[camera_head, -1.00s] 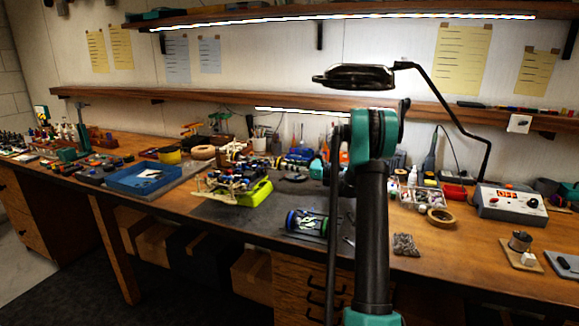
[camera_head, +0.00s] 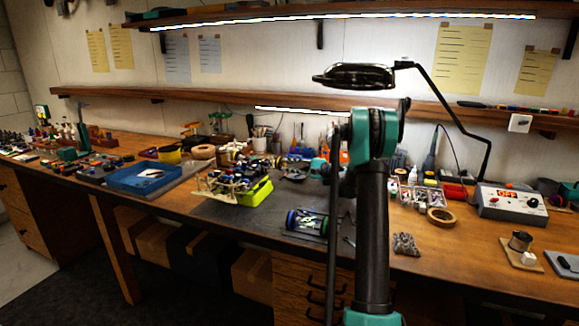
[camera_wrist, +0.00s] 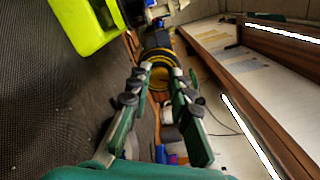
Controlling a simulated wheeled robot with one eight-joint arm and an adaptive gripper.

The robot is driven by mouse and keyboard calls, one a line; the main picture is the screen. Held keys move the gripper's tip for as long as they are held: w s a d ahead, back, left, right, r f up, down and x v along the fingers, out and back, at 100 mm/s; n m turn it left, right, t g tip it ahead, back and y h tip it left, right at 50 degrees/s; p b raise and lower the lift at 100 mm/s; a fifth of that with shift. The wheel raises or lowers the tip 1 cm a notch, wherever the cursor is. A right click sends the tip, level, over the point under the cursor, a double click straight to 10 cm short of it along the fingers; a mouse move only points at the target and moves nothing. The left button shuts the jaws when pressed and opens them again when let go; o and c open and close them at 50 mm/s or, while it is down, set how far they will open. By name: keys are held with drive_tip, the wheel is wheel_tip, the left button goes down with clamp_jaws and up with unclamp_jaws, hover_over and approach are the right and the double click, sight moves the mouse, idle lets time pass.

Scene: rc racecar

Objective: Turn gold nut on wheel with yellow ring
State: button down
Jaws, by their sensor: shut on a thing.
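In the wrist view, a black wheel with a yellow ring (camera_wrist: 157,54) sits just beyond my fingertips. My gripper (camera_wrist: 162,70) has one finger on each side of a round gold nut (camera_wrist: 160,79) at the wheel's near face and is shut on it. The fingertips cover part of the wheel. In the head view, the racecar (camera_head: 232,183) stands on a lime-green stand (camera_head: 256,193) on the bench; the yellow-ringed wheel is too small to pick out there.
The lime-green stand (camera_wrist: 92,28) rises close by on the left in the wrist view. In the head view, a loose wheel set (camera_head: 307,222) lies on the dark mat (camera_head: 262,222). A blue tray (camera_head: 133,181) stands to the left, and a magnifier lamp (camera_head: 356,76) hangs above.

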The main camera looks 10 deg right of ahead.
drive_tip(key=n, duration=0.5)
drive_tip(key=shift+f, duration=0.1)
idle(1.2)
drive_tip(key=c, duration=1.4)
unclamp_jaws()
drive_tip(key=shift+o, duration=0.2)
drive_tip(key=v, duration=1.2)
